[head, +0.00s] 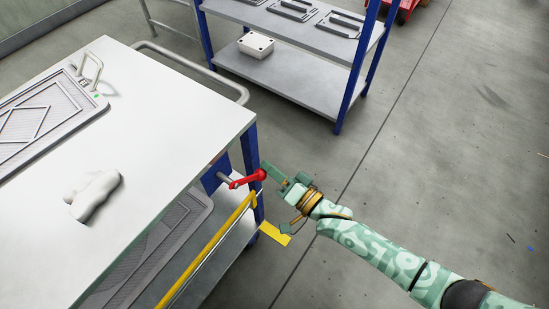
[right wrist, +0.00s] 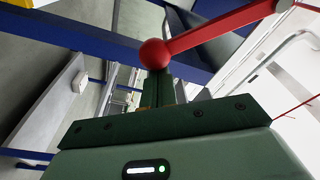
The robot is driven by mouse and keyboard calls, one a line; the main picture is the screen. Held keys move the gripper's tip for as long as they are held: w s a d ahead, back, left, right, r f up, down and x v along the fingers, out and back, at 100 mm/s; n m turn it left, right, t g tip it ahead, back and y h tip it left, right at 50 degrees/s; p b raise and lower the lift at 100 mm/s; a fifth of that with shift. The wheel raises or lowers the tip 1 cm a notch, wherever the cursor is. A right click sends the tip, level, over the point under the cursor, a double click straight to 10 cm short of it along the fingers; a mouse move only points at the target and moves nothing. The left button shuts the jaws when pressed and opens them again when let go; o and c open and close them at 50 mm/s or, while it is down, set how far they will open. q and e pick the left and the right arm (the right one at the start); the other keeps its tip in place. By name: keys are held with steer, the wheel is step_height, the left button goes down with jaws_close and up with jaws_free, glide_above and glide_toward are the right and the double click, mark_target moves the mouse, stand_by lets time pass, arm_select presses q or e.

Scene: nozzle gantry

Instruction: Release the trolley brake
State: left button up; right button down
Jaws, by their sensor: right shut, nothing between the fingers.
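The trolley (head: 165,130) has a white top and blue posts and fills the left of the head view. A red lever (head: 240,182) sticks out at its right corner from a grey pivot. In the right wrist view the red lever (right wrist: 222,30) ends in a round red knob (right wrist: 155,54). My right gripper (head: 270,169), green, is shut with nothing between its fingers. Its fingertips (right wrist: 158,84) are right at the knob; whether they touch it I cannot tell. My left gripper is not in view.
A yellow bar (head: 205,255) runs along the trolley's side, with a yellow plate (head: 275,234) near its corner post. A grey panel (head: 50,115) and a crumpled white cloth (head: 95,192) lie on top. A blue-posted shelf (head: 300,80) stands behind.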

steer(key=s+a+f+m+h, duration=0.1)
steer(key=s+a+f+m, duration=0.3)
steer(key=m, duration=0.5)
steer(key=shift+s+a+f+m+g, duration=0.35)
steer(key=shift+s+f, duration=0.4)
steer(key=shift+s, duration=0.6)
steer(key=shift+a, duration=0.1)
